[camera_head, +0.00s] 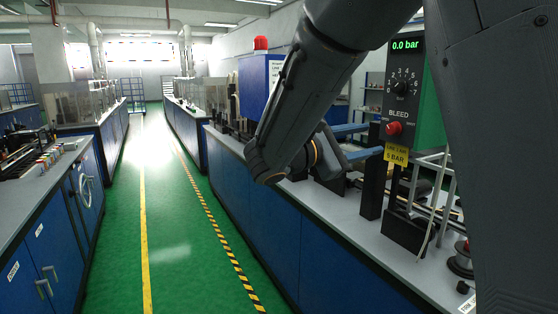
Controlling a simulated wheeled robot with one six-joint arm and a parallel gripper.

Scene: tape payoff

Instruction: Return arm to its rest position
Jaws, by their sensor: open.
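My arm (305,85) comes down from the upper right and bends at a dark grey wrist above the right-hand bench. My gripper (366,141) points right, with its two blue-grey fingers apart and nothing seen between them. It is just left of the bleed panel (403,72); whether it touches the panel's post cannot be told. The panel reads 0.0 bar and has a dial, a red button (394,128) and a yellow 6 bar tag (396,154). My arm hides part of the bench behind it.
The right bench (345,222) holds a post, a pale wire frame (436,200) and a spool (461,262) near the front. A blue box with a red beacon (260,43) stands behind my arm. The green aisle (175,235) is clear. A left bench (28,200) lines the other side.

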